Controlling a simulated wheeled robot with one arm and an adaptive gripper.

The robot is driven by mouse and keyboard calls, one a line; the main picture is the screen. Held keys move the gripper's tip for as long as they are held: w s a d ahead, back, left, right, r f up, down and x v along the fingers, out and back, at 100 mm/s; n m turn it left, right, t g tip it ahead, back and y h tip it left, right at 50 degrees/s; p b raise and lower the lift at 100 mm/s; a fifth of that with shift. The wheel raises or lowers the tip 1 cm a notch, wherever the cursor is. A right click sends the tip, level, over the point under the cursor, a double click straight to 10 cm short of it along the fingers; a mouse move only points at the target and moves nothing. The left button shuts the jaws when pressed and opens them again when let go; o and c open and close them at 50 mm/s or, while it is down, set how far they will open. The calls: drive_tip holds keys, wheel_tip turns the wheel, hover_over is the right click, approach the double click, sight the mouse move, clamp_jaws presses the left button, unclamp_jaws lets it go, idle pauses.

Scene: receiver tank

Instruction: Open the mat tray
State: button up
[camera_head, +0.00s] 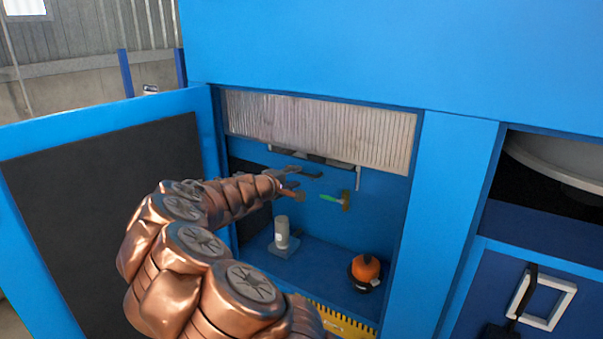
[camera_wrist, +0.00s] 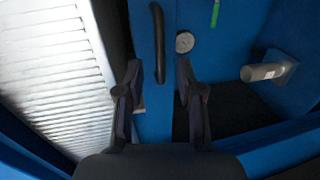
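A pale ribbed mat (camera_head: 320,128) fills the top of the open blue cabinet. It also shows at the left of the wrist view (camera_wrist: 55,75). A grey edge or frame (camera_head: 358,178) shows just under it; I cannot tell whether this is the mat tray. A black bar handle (camera_wrist: 158,45) shows on blue metal in the wrist view. My gripper (camera_head: 311,185) is inside the cabinet below the mat. In the wrist view its fingers (camera_wrist: 157,80) are apart, with the handle's lower end appearing between them. I see no contact, and the depth is unclear.
A cabinet door (camera_head: 105,210) stands open at the left. A grey-white cylinder (camera_head: 282,232) and an orange-topped device (camera_head: 366,270) stand on the cabinet floor. A green-handled part (camera_head: 331,198) is at the back. A blue post (camera_head: 455,190) borders the opening at right.

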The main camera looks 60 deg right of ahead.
sight(302, 174)
drive_tip(key=shift+p+x, duration=0.65)
drive_tip(key=shift+x, duration=1.6)
clamp_jaws()
